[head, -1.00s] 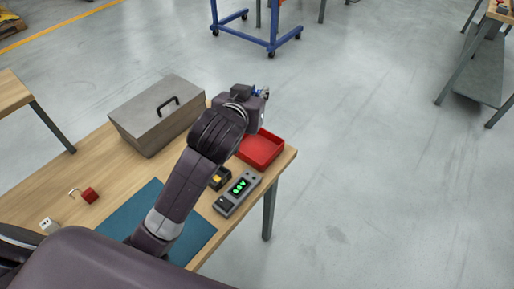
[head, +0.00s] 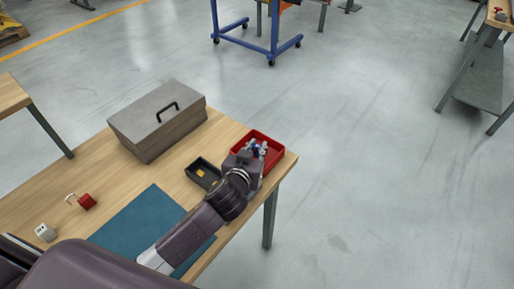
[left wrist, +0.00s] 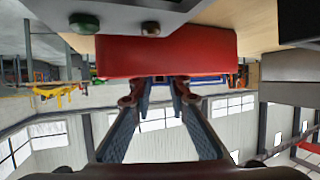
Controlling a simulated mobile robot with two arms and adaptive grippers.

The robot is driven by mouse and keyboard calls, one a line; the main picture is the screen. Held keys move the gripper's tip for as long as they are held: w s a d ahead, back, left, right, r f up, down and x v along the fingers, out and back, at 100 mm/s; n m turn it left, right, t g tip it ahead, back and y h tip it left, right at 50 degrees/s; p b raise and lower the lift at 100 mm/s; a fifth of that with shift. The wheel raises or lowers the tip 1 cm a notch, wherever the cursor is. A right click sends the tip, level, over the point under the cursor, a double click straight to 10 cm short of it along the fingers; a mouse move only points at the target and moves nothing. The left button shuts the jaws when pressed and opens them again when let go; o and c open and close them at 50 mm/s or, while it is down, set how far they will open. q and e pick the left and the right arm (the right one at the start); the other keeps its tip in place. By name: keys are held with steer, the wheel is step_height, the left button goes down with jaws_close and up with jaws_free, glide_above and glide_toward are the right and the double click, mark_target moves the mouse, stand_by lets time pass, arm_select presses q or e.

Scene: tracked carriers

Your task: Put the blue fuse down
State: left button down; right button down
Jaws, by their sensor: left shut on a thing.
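My left gripper (head: 258,149) is at the red tray (head: 270,138) on the table's far right corner, with its fingertips over the tray. It is shut on the blue fuse (head: 256,153), of which only a small blue bit shows between the fingers. In the left wrist view the two fingers reach toward the red tray wall (left wrist: 165,55), and the fuse is hard to make out there. I cannot tell whether the fuse touches the tray floor. My right gripper is not in view.
A grey metal box (head: 155,125) with a handle stands at the back. A black bin (head: 196,174) with a yellow piece is left of my gripper. A teal mat (head: 140,225), a red padlock (head: 87,201) and a white block (head: 45,232) lie nearer.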

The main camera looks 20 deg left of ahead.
arm_select(q)
steer(key=shift+f, duration=0.2)
steer(key=c, duration=1.8)
jaws_free()
steer(key=shift+r, duration=0.1)
steer(key=v, duration=1.2)
steer(key=shift+d+b, duration=0.1)
steer(key=shift+b, duration=0.3)
